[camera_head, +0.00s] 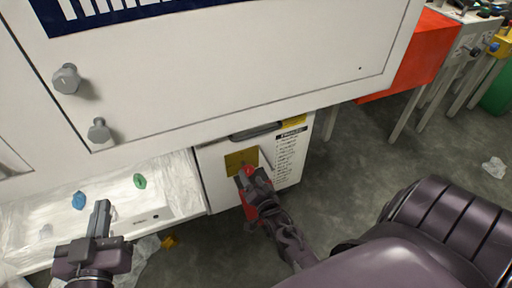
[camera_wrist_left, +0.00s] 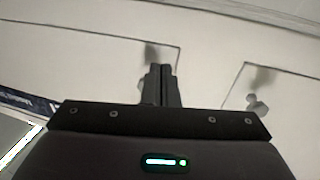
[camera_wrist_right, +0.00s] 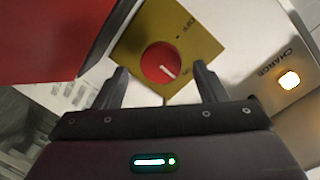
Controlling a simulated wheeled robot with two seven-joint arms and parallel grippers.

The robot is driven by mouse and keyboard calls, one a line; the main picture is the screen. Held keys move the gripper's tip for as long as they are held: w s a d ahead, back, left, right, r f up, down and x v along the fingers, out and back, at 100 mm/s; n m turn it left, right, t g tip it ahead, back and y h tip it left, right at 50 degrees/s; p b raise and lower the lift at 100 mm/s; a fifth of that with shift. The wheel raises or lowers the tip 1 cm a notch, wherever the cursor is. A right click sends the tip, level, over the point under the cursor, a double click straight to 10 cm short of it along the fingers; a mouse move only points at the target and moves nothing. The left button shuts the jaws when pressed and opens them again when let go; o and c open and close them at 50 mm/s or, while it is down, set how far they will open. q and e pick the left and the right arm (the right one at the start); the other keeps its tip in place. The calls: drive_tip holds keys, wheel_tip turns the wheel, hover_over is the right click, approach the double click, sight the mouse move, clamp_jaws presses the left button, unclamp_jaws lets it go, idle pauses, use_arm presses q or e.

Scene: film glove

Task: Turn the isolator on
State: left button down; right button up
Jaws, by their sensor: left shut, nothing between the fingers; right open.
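The isolator is a round red knob with a white pointer line on a yellow plate. In the right wrist view the knob (camera_wrist_right: 162,62) sits between and beyond the fingertips of my right gripper (camera_wrist_right: 160,85), which is open. The yellow plate (camera_wrist_right: 195,45) reads "OFF" near its upper edge. The pointer is slanted, aimed away from "OFF". In the head view my right gripper (camera_head: 252,176) is in front of the yellow plate (camera_head: 236,160) and partly hides the knob. My left gripper (camera_head: 99,220) is shut and empty, low at the left.
A charge light (camera_wrist_right: 289,80) glows amber at the right in the right wrist view. A red block (camera_wrist_right: 50,40) stands close on the left. A white cabinet with grey knobs (camera_head: 66,78) overhangs the isolator's box. A white tray (camera_head: 110,195) with small coloured parts lies left.

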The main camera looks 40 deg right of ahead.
use_arm(q)
wheel_tip(320, 180, down, 8)
drive_tip(key=s+g+y, duration=0.1)
drive_tip(key=s+g, duration=0.1)
drive_tip(key=g, duration=0.1)
drive_tip(key=shift+r+g+p, duration=0.25)
drive_tip(key=shift+g+p, duration=0.05)
drive_tip(key=shift+p, duration=0.1)
use_arm(e)
drive_tip(key=v, duration=0.3)
drive_tip(key=shift+s+r, duration=0.1)
